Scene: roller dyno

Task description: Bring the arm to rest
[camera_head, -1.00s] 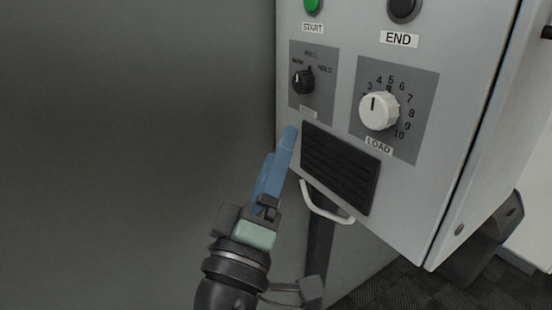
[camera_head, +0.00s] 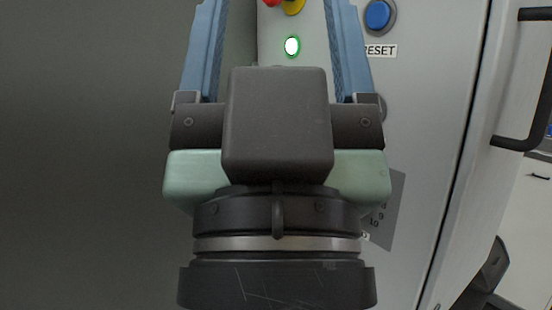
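My gripper (camera_head: 272,8) is large and close in the middle of the view, pointing up. Its two blue fingers stand wide apart, with nothing visible between them but the control panel (camera_head: 405,120) behind. The fingertips are at or past the top edge, so the very ends are hidden. The dark wrist fills the lower middle. I cannot tell how far the fingers are from the panel.
The panel carries a blue RESET button (camera_head: 378,15), a lit round light with a green ring (camera_head: 292,46), and a red and yellow control (camera_head: 291,5) cut by the top edge. A black handle (camera_head: 515,142) is at right. A plain grey surface (camera_head: 80,150) fills the left.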

